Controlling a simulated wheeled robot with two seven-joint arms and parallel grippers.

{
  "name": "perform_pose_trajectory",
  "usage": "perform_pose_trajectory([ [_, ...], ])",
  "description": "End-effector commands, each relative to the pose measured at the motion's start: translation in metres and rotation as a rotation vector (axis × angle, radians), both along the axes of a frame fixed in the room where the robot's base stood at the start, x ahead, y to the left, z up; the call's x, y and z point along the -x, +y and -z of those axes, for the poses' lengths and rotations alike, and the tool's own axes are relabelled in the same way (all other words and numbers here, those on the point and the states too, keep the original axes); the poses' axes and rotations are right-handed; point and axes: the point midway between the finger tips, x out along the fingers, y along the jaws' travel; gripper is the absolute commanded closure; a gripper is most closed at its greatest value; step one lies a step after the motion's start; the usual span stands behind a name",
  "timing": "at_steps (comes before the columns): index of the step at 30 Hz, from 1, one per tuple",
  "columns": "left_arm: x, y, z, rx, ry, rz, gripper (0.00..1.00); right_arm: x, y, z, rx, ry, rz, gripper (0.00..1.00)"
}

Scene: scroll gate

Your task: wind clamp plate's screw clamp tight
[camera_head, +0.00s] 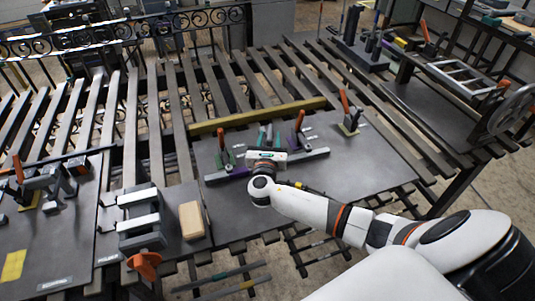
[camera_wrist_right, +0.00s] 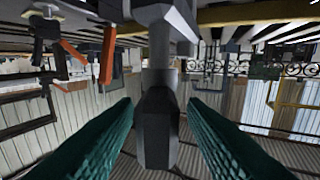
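The dark clamp plate (camera_head: 345,170) lies on the slatted table, with upright orange-handled clamps on it. My right gripper (camera_head: 268,135) is low over its middle, between two of these handles. In the right wrist view, my right gripper's teal fingers (camera_wrist_right: 158,130) are spread apart. Between them is a grey post with a dark blocky end (camera_wrist_right: 157,125), with a gap on either side. It appears to be part of the screw clamp, which the gripper mostly hides in the head view. My left gripper is not in view.
An orange handle (camera_head: 299,120) stands close right of the gripper, another (camera_head: 221,140) to its left. A yellow bar (camera_head: 258,116) lies behind. A wooden block (camera_head: 191,220) and a fixture with an orange knob (camera_head: 145,262) are at front left.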

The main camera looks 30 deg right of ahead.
Motion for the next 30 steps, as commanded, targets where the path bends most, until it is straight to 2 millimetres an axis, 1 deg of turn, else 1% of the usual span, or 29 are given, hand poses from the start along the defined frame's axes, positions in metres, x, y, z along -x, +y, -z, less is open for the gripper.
perform_pose_trajectory([
  [1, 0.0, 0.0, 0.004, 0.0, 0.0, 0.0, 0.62, 0.01, 0.008, 0.003, -0.003, 0.0, -0.003, 0.62],
  [6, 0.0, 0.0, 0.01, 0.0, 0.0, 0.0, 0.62, 0.038, 0.031, 0.003, -0.002, 0.001, -0.003, 0.62],
  [9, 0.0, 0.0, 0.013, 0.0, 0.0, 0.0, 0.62, 0.052, 0.042, 0.003, -0.002, 0.001, -0.001, 0.62],
  [12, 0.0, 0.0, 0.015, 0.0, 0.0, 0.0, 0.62, 0.061, 0.049, 0.002, 0.0, 0.0, -0.001, 0.62],
  [18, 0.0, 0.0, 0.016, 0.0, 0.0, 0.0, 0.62, 0.069, 0.055, 0.0, 0.001, 0.001, 0.001, 0.62],
  [30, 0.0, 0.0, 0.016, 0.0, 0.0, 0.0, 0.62, 0.069, 0.055, 0.0, 0.001, 0.0, 0.001, 0.62],
])
